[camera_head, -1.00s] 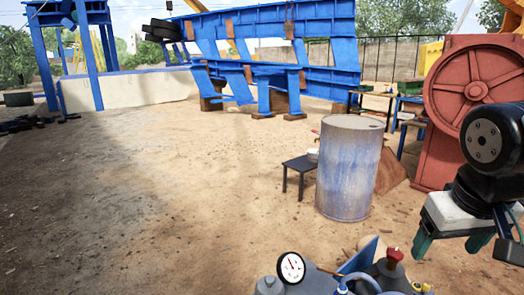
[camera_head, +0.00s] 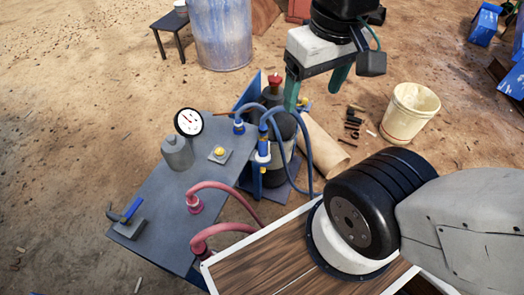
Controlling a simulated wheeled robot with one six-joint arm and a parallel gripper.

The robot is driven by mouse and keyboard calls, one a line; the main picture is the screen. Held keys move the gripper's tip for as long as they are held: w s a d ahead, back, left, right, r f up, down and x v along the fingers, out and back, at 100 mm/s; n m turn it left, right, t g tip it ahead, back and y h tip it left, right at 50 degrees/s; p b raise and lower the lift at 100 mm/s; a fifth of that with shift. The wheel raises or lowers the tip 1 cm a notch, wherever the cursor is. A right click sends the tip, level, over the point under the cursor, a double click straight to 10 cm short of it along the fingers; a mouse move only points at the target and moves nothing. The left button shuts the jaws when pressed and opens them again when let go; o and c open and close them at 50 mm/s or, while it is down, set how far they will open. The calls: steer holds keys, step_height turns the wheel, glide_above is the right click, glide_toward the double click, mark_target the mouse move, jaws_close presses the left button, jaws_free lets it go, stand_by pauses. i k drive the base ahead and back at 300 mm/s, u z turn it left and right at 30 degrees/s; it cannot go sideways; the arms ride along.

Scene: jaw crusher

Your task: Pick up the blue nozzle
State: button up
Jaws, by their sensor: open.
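A blue nozzle (camera_head: 263,152) with a pale band stands upright beside the right edge of the grey table, with a blue hose looping from its top. A second blue fitting (camera_head: 239,127) sits at the table's upper right corner on the same blue hose. My gripper (camera_head: 316,86) has green fingers spread apart and pointing down, with nothing between them. It is above and to the right of the nozzle in the picture, apart from it. The nozzle's lower end is partly hidden by the blue stand around it.
A dark cylinder stands behind the nozzle. A white bucket (camera_head: 410,110) and a blue-white barrel (camera_head: 222,35) stand on open ground.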

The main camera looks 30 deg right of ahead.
mark_target(263, 155)
steer(key=z, duration=1.75)
steer(key=k, duration=0.65)
steer(key=u, duration=0.15)
